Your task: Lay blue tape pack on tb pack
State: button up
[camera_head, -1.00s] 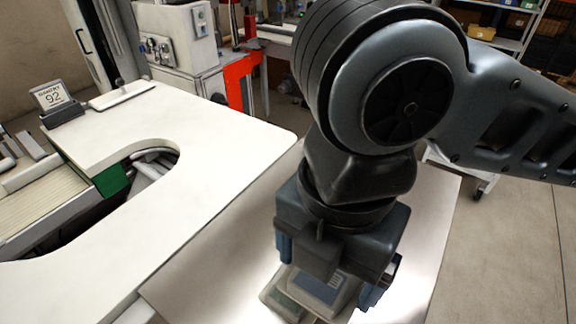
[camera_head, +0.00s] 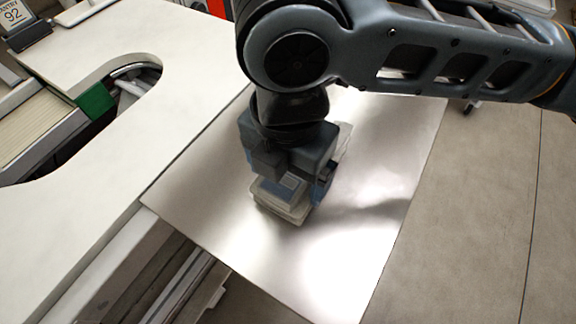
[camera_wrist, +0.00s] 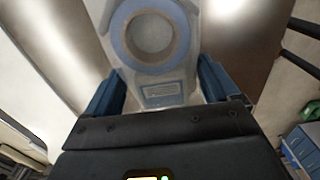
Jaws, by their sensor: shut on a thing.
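My gripper (camera_head: 288,178) is shut on the blue tape pack (camera_head: 278,190), a pale case with a blue panel, held low over the metal table. In the wrist view, the pack shows a blue reel ring (camera_wrist: 150,38) and a small label, between the two blue fingers of my gripper (camera_wrist: 161,84). A pale pack (camera_head: 284,212), likely the tb pack, shows just under the held one in the head view. I cannot tell whether the two touch. My gripper and wrist hide much of both packs.
The shiny metal table (camera_head: 370,180) is clear on its right and front. A white curved counter (camera_head: 170,45) borders it at the left. A pale object (camera_head: 344,138) shows partly behind my gripper. A conveyor with a green block (camera_head: 96,101) lies farther left.

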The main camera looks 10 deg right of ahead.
jog(key=shift+f, duration=0.2)
jog(key=o, duration=0.9)
jog(key=shift+r, duration=0.1)
notch_tip(320, 180, up, 12)
jog(key=shift+r, duration=0.15)
